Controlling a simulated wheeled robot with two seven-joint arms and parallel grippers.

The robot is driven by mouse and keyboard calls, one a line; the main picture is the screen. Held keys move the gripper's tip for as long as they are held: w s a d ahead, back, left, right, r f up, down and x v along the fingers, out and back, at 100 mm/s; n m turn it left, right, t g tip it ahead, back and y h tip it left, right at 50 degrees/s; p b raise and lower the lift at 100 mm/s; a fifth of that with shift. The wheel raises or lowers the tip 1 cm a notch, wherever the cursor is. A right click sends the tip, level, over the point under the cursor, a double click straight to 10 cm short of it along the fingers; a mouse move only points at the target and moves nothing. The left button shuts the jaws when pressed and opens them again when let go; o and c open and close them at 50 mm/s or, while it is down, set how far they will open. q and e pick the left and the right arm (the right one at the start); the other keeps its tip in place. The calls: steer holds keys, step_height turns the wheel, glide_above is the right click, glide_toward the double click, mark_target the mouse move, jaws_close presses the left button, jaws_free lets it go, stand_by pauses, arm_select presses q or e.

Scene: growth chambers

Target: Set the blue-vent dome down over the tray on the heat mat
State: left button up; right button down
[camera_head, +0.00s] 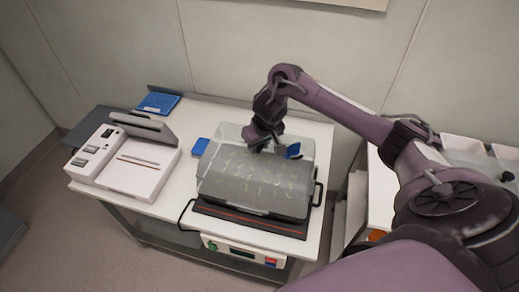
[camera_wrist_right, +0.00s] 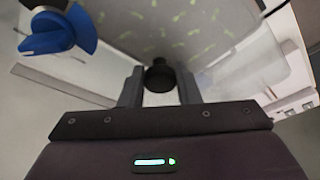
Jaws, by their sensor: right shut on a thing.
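The clear dome (camera_head: 225,143) with a blue vent (camera_head: 293,150) sits over the tray of seedlings (camera_head: 250,180) on the black heat mat (camera_head: 235,219). My right gripper (camera_head: 264,143) is at the top of the dome, shut on its dark knob. In the right wrist view the knob (camera_wrist_right: 160,76) is between the two fingers, and the blue vent (camera_wrist_right: 55,32) is at upper left. Seedlings show through the dome. I cannot tell whether the dome's rim rests fully on the mat or tray. My left gripper is not in view.
A white device with an open lid (camera_head: 133,160) stands at the left of the white table (camera_head: 315,133). Blue items (camera_head: 158,102) lie at the back left. A controller with a display (camera_head: 240,252) is at the front edge. Another surface with bins (camera_head: 465,148) is at right.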

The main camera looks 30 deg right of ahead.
steer(key=shift+f, duration=0.6)
steer(key=shift+w+d, duration=0.1)
steer(key=shift+f, duration=0.45)
steer(key=c, duration=1.1)
jaws_free()
